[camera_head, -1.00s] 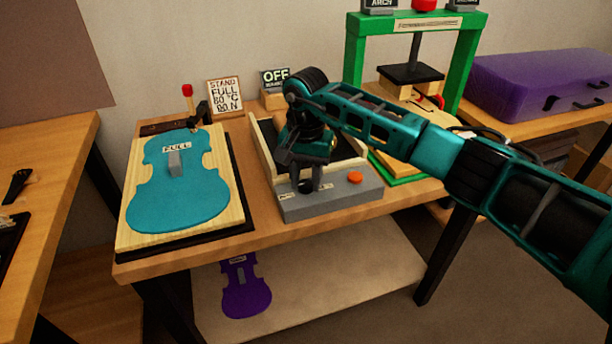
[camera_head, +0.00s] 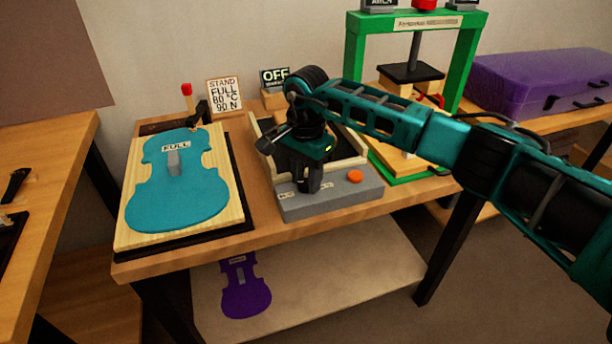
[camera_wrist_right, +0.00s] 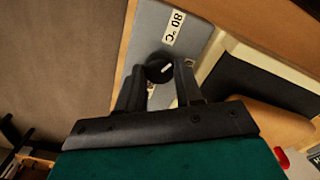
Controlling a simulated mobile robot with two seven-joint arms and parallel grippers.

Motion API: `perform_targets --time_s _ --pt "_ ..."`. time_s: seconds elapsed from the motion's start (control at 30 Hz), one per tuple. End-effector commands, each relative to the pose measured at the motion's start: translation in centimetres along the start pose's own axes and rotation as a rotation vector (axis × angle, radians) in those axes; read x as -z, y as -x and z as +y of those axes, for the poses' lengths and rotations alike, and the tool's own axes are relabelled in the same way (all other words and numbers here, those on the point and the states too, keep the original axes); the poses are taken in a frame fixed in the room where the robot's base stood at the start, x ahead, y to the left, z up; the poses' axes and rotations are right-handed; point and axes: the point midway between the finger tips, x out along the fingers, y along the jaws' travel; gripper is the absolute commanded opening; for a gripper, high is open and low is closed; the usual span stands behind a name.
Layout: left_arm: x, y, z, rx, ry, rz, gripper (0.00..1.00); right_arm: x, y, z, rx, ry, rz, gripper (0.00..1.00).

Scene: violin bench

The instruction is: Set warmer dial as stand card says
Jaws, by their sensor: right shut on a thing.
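The warmer (camera_head: 335,201) is a grey-fronted box on the bench with an orange button (camera_head: 354,176). Its black dial (camera_wrist_right: 158,68), with a white pointer line, shows in the right wrist view beside an "80 °C" label (camera_wrist_right: 174,27). My right gripper (camera_head: 308,188) reaches down to the warmer's front panel. In the right wrist view its fingers (camera_wrist_right: 160,80) are shut on the dial, one on each side. The stand card (camera_head: 224,94) reads "STAND FULL 80 °C 90 N". A dark display (camera_head: 275,77) behind the warmer reads "OFF". My left gripper is not in view.
A teal violin-shaped plate (camera_head: 178,190) marked "FULL" lies on a wooden board left of the warmer. A green press (camera_head: 355,60) stands to the right, with a purple case (camera_head: 540,80) beyond. A purple violin shape (camera_head: 245,290) is on the lower shelf.

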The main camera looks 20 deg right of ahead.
Motion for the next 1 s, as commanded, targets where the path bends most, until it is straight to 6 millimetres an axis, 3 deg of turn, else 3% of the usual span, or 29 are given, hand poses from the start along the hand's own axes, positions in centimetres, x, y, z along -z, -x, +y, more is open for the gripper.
perform_targets --time_s 1.0 --pt "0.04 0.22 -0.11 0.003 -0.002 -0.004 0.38 -0.04 0.14 0.22 0.001 -0.968 0.001 0.05"
